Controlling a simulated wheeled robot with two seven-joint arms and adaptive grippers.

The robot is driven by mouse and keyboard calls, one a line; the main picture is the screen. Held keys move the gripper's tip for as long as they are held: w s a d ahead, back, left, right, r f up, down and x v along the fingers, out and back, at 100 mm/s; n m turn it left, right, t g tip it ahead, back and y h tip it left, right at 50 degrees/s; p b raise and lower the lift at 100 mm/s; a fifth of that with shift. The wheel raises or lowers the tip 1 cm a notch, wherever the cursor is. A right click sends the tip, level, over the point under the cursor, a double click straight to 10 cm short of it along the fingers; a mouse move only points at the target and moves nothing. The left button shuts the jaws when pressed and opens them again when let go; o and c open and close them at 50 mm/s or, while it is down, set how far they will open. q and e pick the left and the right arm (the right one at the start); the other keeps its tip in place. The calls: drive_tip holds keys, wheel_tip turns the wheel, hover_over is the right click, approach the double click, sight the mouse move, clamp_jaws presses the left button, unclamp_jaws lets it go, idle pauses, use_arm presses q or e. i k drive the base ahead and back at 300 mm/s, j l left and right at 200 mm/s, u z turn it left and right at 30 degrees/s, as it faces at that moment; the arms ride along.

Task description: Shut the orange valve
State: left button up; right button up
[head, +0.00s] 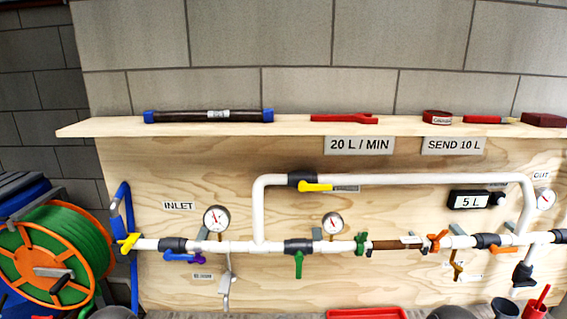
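The orange valve handle (503,250) is at the right of the main white pipe, just below a dark valve body (486,241). The handle lies roughly level, along the pipe run. An orange-red winged fitting (437,241) sits further left on the same pipe, at the right end of a brown filter section (397,244). A small amber handle (458,268) hangs below the pipe between them. Neither of my grippers is in view; only dark rounded shapes show at the bottom edge, and I cannot tell what they are.
A green handle (299,262) hangs down across the pipe; a yellow one (315,186) lies along the upper bypass. A display (468,200) reads 5 L. The shelf (290,127) holds tools. A hose reel (62,255) stands left; a red tray (366,313) and dark cups are below.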

sight(494, 249)
drive_tip(key=l+z, duration=0.35)
drive_tip(key=l, duration=0.15)
drive_tip(key=i+l+z, duration=0.1)
drive_tip(key=l+z, duration=0.2)
drive_tip(key=l, duration=0.2)
drive_tip(key=i+l+z, duration=0.1)
drive_tip(key=l+z, duration=0.25)
drive_tip(key=l, duration=0.15)
